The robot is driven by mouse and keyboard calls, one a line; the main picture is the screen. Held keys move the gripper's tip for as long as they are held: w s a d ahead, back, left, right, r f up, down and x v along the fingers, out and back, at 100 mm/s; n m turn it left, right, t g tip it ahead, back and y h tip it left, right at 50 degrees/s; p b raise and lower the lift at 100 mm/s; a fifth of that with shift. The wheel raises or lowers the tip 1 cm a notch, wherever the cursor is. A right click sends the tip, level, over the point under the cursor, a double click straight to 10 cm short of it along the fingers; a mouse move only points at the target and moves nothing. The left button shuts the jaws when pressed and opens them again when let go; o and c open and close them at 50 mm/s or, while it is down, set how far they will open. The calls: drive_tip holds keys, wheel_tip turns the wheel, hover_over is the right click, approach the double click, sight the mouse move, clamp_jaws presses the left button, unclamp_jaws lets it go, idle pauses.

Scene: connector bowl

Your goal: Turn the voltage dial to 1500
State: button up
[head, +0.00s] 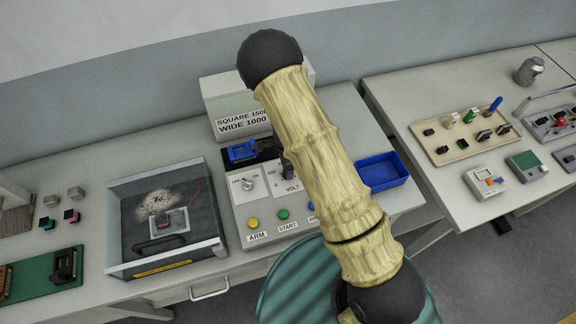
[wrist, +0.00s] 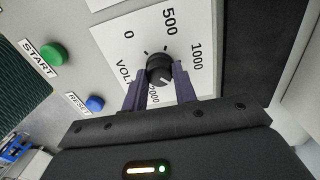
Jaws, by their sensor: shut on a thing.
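The black voltage dial (wrist: 160,68) sits on a white plate marked 0, 500, 1000 and a partly covered 2000 in the wrist view. My gripper (wrist: 160,80) is shut on the dial, with one finger on each side of it. The 1500 mark is hidden or not readable behind the fingers. A small pale line shows on the knob, but I cannot tell its exact setting. In the head view my arm covers most of the dial, and only part of its plate (head: 291,187) with the letters VOLT shows.
The control panel also bears an ARM button (head: 253,223), a green START button (head: 283,214), a blue RESET button (wrist: 95,103) and an ON switch (head: 246,184). A sign (head: 242,122) reads SQUARE 1500, WIDE 1000. A blue tray (head: 382,171) lies right, a clear-lidded box (head: 168,220) left.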

drive_tip(key=shift+r+m, duration=0.1)
drive_tip(key=shift+m, duration=1.1)
drive_tip(key=shift+w, duration=0.1)
drive_tip(key=o, duration=1)
drive_tip(key=shift+c, duration=0.2)
wheel_tip(320, 180, up, 17)
drive_tip(key=b, duration=0.1)
drive_tip(key=shift+w+r+b, duration=0.15)
drive_tip(key=shift+w+b, duration=0.15)
drive_tip(key=shift+w, duration=0.05)
